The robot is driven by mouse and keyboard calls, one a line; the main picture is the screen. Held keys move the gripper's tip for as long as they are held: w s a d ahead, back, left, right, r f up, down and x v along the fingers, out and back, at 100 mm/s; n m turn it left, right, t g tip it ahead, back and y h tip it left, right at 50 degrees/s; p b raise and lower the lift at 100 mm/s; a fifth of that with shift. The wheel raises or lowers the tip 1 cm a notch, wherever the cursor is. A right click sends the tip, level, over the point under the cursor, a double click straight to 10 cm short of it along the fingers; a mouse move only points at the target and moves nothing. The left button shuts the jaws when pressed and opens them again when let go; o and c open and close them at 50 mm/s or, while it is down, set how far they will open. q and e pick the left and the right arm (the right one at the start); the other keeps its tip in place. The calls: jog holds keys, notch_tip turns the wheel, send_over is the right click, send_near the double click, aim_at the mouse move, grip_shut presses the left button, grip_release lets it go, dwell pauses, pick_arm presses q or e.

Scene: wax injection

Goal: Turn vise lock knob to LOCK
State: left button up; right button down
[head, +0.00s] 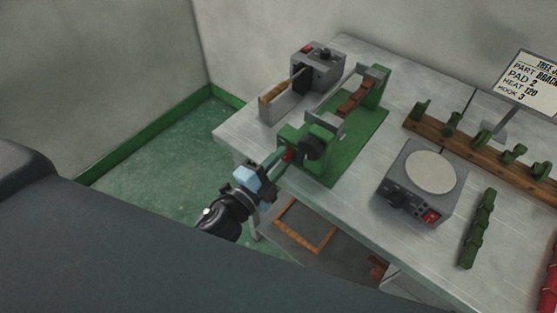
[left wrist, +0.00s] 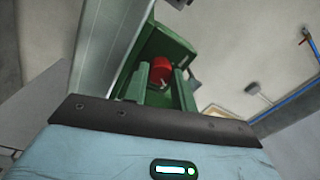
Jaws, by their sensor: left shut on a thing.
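The green vise (head: 328,131) stands on its green base plate near the left edge of the bench. A red knob (head: 288,155) is on its near end; I take it as the lock knob. My left gripper (head: 284,159) reaches the knob from the lower left and is shut on it. In the left wrist view the red knob (left wrist: 160,71) sits between the two green fingers of the gripper (left wrist: 160,84). Its lock marking cannot be read. My right gripper is not in view.
A black round part (head: 313,147) is close beside the gripped knob. A grey box with a soldering tool (head: 318,66) stands behind. A grey device with a round plate (head: 421,183), a wooden rack (head: 470,146) and a green strip (head: 478,230) lie to the right.

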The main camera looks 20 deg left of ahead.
pick_arm(q)
jog(key=shift+m, duration=1)
jog(key=o, duration=1)
jog(key=shift+f, duration=0.1)
